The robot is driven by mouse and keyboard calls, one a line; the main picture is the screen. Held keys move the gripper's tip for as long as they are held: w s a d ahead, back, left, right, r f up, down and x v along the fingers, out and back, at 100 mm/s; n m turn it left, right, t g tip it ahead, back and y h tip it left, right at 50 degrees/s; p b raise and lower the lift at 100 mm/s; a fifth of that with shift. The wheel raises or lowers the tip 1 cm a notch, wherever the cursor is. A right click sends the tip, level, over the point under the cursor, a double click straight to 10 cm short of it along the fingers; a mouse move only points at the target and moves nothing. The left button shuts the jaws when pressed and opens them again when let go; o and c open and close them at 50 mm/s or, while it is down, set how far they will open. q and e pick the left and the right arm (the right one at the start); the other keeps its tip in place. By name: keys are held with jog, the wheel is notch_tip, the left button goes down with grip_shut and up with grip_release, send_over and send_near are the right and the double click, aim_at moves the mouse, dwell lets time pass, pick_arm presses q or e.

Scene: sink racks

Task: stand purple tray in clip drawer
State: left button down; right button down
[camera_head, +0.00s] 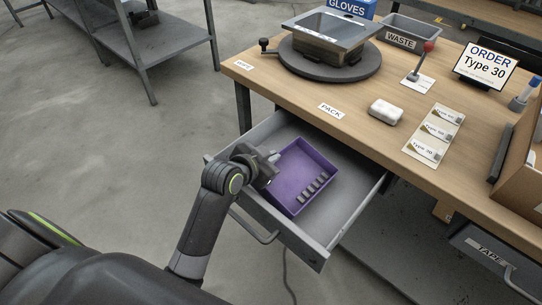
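The purple tray (290,178) is inside the pulled-out grey drawer (330,222), near its middle. It is open on top, with a row of several small grey clips (313,188) along its right side. I cannot tell whether its base rests fully on the drawer floor. My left gripper (268,163) is at the tray's left wall, touching or very close to it. Its fingertips are partly hidden, so its grip on the wall is unclear. My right gripper is out of view.
The wooden bench (300,90) above the drawer holds a sink on a dark round turntable (330,67), a white packet (386,111), a label card (434,134) and an order sign (486,66). A cardboard box (520,165) stands at right. A closed TAPE drawer (490,250) is lower right.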

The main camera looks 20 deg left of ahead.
pick_arm(q)
jog(key=c, duration=1.6)
grip_release()
jog(key=shift+c, duration=0.2)
jog(key=shift+r, duration=0.1)
